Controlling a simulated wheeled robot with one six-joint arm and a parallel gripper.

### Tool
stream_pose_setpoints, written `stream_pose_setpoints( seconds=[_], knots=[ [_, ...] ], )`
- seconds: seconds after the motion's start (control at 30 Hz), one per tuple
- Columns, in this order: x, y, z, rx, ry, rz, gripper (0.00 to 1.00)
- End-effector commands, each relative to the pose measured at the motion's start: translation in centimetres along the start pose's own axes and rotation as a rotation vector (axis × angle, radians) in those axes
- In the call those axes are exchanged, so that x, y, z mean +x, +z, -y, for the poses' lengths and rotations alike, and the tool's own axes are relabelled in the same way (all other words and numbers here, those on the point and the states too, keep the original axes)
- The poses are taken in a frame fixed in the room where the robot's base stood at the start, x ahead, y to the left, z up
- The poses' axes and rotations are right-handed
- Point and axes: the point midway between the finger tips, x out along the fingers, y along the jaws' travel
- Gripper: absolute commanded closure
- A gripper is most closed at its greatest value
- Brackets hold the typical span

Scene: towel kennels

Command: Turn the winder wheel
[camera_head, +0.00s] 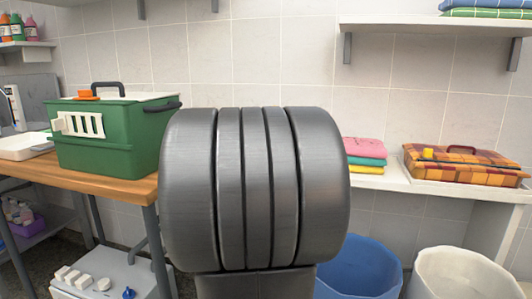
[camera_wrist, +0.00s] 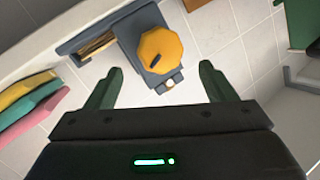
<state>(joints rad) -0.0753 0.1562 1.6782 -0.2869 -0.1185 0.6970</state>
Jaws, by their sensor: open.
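The winder wheel (camera_wrist: 166,42) shows in the wrist view as a yellow-orange eight-sided knob with a dark slot-like mark near its edge. It sits on a grey mount (camera_wrist: 126,24) against the tiled wall. My gripper (camera_wrist: 158,82) is open, with its two green fingers spread and nothing between them. The wheel lies beyond the fingertips, roughly centred between them and apart from both. A small pale knob shows at the mount's near end. In the head view, my grey arm fills the middle and hides both wheel and gripper.
A green carrier (camera_head: 112,132) stands on a wooden bench at left. Folded towels (camera_head: 364,151) and a plaid carrier (camera_head: 461,166) rest on a white shelf at right. Blue (camera_head: 372,264) and white (camera_head: 452,274) bins stand below. A wall shelf (camera_head: 420,24) hangs upper right.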

Motion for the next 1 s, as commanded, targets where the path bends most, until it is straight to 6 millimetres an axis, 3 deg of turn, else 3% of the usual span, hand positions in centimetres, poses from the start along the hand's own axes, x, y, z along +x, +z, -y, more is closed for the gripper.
stream_pose_setpoints(
  seconds=[0.2, 0.4, 0.6, 1.0],
  knots=[
    [-4.7, -0.4, 0.1, -0.001, 0.0, -0.001, 0.23],
    [-7.3, -0.2, 0.0, 0.0, 0.001, -0.001, 0.23],
    [-8.3, -0.1, 0.0, 0.0, 0.0, -0.001, 0.23],
    [-7.9, 0.1, -0.1, 0.0, 0.001, 0.0, 0.23]
  ],
)
